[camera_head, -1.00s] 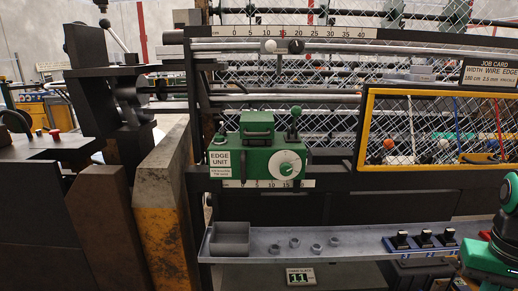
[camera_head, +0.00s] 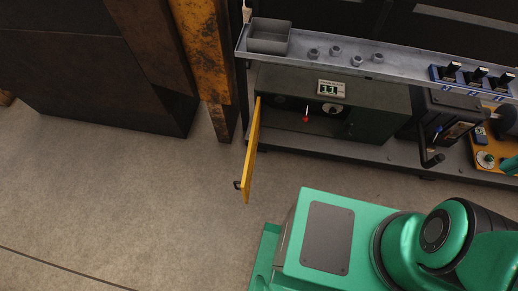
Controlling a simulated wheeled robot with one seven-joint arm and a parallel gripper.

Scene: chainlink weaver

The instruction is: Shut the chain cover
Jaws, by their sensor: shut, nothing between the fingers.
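The chain cover appears to be the narrow yellow panel (camera_head: 251,152) low on the machine. It stands swung open, seen nearly edge-on, sticking out from the left end of a dark box (camera_head: 376,110) toward me. A small black handle (camera_head: 237,184) is on its near free end. The box front is exposed, with a red-knobbed lever (camera_head: 306,114), a round pale dial (camera_head: 329,109) and a small display reading 11 (camera_head: 331,89). My gripper is out of view; only my green body and arm links show at the lower right.
A grey shelf (camera_head: 400,72) with a bin (camera_head: 269,37), several nuts and black-topped blue parts overhangs the box. A rusty yellow post (camera_head: 208,60) stands left of the cover. A black crank handle (camera_head: 431,158) juts out at right. The floor (camera_head: 130,215) left of the cover is clear.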

